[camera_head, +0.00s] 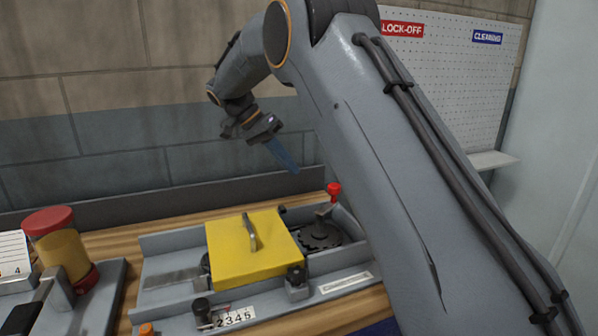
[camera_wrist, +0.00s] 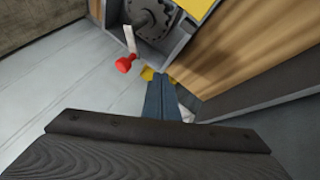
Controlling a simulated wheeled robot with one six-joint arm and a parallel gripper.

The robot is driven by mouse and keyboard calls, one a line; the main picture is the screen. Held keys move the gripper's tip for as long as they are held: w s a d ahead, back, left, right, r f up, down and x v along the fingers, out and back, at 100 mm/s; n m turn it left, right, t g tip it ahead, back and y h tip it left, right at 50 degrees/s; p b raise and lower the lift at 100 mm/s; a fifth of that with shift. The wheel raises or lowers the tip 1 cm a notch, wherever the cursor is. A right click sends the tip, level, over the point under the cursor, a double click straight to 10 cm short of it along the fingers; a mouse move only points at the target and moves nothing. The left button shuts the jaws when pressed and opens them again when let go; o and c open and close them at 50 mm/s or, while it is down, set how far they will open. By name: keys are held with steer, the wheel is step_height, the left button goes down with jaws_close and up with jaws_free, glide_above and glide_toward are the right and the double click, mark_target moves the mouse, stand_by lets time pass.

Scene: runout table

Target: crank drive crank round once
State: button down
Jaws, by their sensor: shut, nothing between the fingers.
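The drive crank has a red knob (camera_head: 333,190) on a light arm above a dark toothed wheel (camera_head: 319,236), at the right end of the grey machine. The red knob (camera_wrist: 125,64) also shows in the wrist view, on a pale arm beside the dark wheel (camera_wrist: 152,18). My gripper (camera_head: 294,170) is above and behind the machine, up and left of the knob in the head view. Its blue fingers (camera_wrist: 163,84) are together and empty, apart from the knob. My arm hides part of the machine's right end.
A yellow cover (camera_head: 230,262) with a handle sits on the machine's grey frame (camera_head: 160,241). A numbered counter strip (camera_head: 235,318) is at its front. The wall with a pegboard (camera_head: 465,75) rises behind. Air around my gripper is clear.

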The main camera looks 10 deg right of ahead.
steer(key=s+d+f+p, duration=0.4)
steer(key=d+f, duration=0.3)
steer(key=d, duration=0.1)
steer(key=shift+p, duration=0.3)
steer(key=shift+d, duration=0.1)
steer(key=s+d+m+g+b, duration=0.1)
steer(key=m, duration=0.1)
steer(key=d+m+g+y+b, duration=0.1)
steer(key=m+g, duration=0.1)
steer(key=m, duration=0.1)
steer(key=s+d+m+g+y+b, duration=0.1)
steer(key=m+b, duration=0.1)
steer(key=m, duration=0.1)
steer(key=shift+s+d, duration=0.3)
steer(key=shift+d, duration=0.1)
steer(key=shift+s+d+r, duration=0.1)
steer(key=shift+s+d, duration=0.25)
steer(key=shift+s, duration=0.35)
steer(key=shift+s, duration=0.15)
